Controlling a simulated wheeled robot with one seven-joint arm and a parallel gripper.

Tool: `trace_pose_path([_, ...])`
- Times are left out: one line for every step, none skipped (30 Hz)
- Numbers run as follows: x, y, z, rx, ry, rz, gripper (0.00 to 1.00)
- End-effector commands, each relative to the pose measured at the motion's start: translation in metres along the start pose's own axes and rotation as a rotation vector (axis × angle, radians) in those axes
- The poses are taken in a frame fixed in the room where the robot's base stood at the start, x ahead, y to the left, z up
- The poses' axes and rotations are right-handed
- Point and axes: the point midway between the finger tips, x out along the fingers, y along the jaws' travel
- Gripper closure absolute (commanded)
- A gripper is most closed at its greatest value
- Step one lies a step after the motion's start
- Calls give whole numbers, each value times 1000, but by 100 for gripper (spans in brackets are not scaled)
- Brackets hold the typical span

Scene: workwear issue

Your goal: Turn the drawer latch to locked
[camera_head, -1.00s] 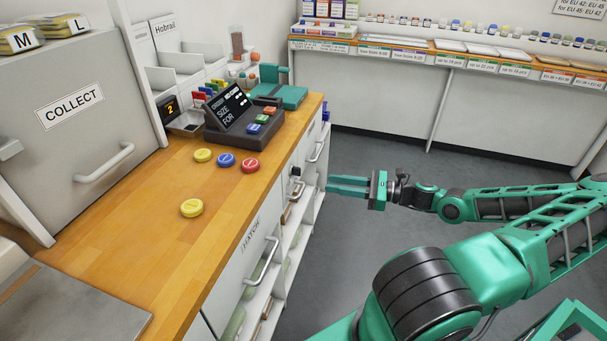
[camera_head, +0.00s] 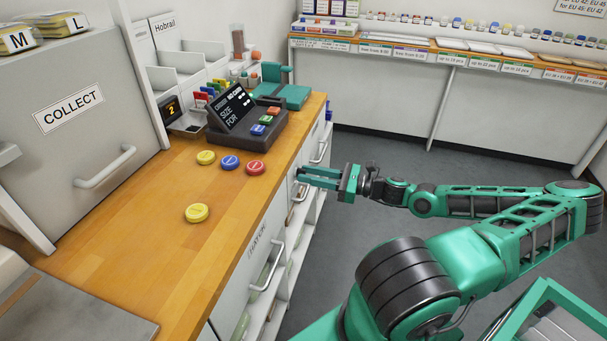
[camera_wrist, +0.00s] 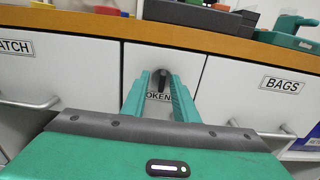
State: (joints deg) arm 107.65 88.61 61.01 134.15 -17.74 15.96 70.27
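The drawer latch (camera_wrist: 161,76) is a black knob on the white front of the middle drawer (camera_wrist: 195,62), above a label partly hidden by my fingers that reads "OKEN". My gripper (camera_wrist: 160,84) is open, its two green fingers reaching towards the drawer front with the latch between their tips in the wrist view. I cannot tell whether either finger touches the latch. In the head view my gripper (camera_head: 303,177) is at the counter's front, its fingertips close to the drawer face, and the fingers largely hide the latch.
The wooden counter edge (camera_wrist: 215,42) runs just above the drawers. Coloured buttons and a display unit (camera_head: 240,118) stand on the counter. The floor behind my arm is clear.

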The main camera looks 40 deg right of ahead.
Motion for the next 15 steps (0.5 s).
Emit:
trace_pose_path([-2,-2,0,0,0,-5,73])
trace_pose_path([-3,-2,0,0,0,-8,73])
trace_pose_path([-4,-3,0,0,1,-10,73])
trace_pose_path([-5,-4,0,0,1,-12,73])
trace_pose_path([-6,-5,0,0,1,-13,73])
trace_pose_path([-7,-5,0,0,1,-15,73])
trace_pose_path([-8,-6,0,0,1,-16,73])
trace_pose_path([-9,-6,0,0,1,-17,73])
trace_pose_path([-9,-7,0,0,1,-18,76])
trace_pose_path([-10,-7,0,0,1,-19,83])
trace_pose_path([-10,-7,0,0,1,-19,90])
trace_pose_path([-11,-8,0,0,1,-20,100])
trace_pose_path([-11,-8,0,0,1,-20,100])
trace_pose_path([-11,-8,0,0,1,-21,100])
trace_pose_path([-11,-8,0,0,1,-21,100])
